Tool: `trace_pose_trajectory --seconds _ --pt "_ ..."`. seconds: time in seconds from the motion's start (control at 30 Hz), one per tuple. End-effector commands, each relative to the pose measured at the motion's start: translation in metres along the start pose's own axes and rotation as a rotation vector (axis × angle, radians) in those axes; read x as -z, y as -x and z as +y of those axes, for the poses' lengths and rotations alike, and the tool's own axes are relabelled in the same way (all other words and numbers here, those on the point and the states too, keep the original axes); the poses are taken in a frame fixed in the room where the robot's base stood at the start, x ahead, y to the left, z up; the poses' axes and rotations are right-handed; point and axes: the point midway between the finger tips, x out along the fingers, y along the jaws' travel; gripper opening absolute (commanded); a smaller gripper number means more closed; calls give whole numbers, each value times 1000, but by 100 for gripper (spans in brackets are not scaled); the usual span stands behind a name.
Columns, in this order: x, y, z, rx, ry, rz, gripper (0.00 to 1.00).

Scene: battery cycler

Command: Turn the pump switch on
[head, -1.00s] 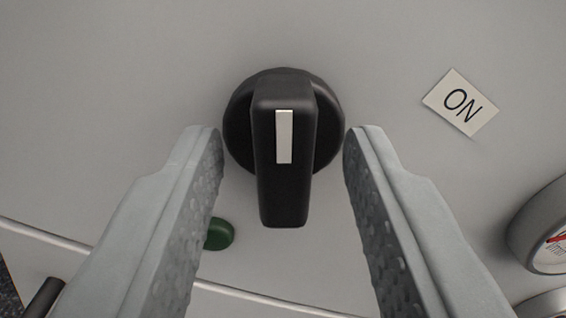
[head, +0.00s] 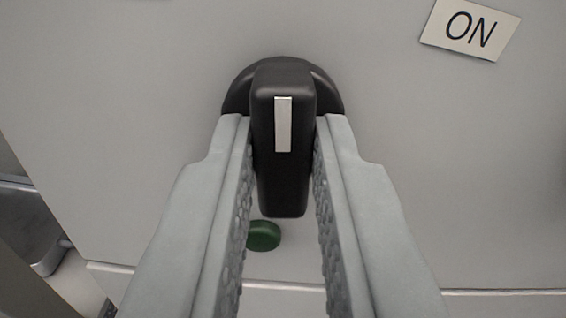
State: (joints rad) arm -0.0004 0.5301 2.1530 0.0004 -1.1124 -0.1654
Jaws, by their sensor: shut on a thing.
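The pump switch (head: 283,80) is a black rotary knob with a raised bar handle and a white marker line, set on a pale grey panel. My gripper (head: 283,140) is shut on the bar handle, one grey textured finger against each side. The white marker runs up and down in the picture, in line with my fingers. A white ON label (head: 470,28) is on the panel to the upper right of the knob, tilted in the picture. The lower part of the round knob base is hidden behind the handle and fingers.
A green round button (head: 264,235) lies below the knob, partly behind my left finger. The panel's lower edge (head: 500,291) runs across the bottom. A grey metal object (head: 28,228) stands off the panel at the left. The panel right of the knob is clear.

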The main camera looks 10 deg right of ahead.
Motion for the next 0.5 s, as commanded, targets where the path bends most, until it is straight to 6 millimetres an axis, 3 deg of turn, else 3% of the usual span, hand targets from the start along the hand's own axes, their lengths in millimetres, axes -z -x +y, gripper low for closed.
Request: trace_pose_trajectory --seconds 0.5 --pt "-1 0 1 0 -464 -1 0"
